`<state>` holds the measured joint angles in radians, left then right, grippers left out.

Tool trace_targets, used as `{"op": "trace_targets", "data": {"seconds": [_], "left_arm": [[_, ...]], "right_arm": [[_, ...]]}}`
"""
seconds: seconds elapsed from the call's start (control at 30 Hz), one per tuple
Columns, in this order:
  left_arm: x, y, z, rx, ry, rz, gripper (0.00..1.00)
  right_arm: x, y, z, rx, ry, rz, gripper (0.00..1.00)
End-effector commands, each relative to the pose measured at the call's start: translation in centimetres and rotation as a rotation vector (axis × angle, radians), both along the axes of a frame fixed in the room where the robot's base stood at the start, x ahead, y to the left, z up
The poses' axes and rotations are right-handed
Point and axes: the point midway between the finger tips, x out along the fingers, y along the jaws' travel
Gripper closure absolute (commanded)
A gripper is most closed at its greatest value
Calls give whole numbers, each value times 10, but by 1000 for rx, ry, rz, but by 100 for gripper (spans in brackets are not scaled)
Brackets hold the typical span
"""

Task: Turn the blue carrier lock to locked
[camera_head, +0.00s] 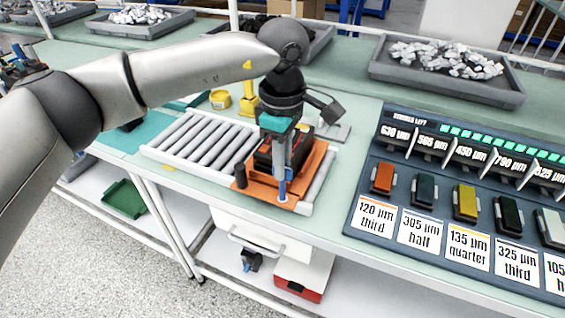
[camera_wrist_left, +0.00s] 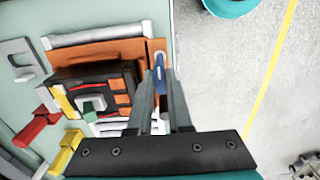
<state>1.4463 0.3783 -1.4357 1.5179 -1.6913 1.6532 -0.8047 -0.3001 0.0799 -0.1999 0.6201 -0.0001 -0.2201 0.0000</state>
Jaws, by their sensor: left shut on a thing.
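The blue carrier lock (camera_wrist_left: 159,70) is a small upright blue piece at the edge of the orange carrier (camera_head: 254,192). It also shows in the head view (camera_head: 282,190) at the carrier's front. My left gripper (camera_head: 282,172) reaches down over the carrier, and its fingers (camera_wrist_left: 160,88) are shut on the blue lock. The fingers hide part of the lock, so I cannot tell its turned position. A black breaker with orange parts (camera_wrist_left: 100,90) sits on the carrier. My right gripper is not in view.
The carrier rests at the right end of a roller conveyor (camera_head: 200,138). To the right stands a dark panel (camera_head: 400,150) with colored blocks and labels. A yellow post (camera_head: 248,100) stands behind the conveyor. Grey trays of metal pieces (camera_head: 445,90) line the back.

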Motion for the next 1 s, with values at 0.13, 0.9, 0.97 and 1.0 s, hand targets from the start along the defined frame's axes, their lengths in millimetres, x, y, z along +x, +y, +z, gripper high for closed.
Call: {"op": "trace_targets", "data": {"seconds": [0.13,0.9,0.97,1.0], "left_arm": [[0,0,1,-2,-2,-5,100],[0,0,3,0,-1,-3,52],[0,-1,8,-2,-2,-3,52],[1,-1,13,-2,-2,-3,52]], "right_arm": [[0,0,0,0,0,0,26],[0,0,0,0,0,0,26],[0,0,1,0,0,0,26],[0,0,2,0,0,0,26]]}}
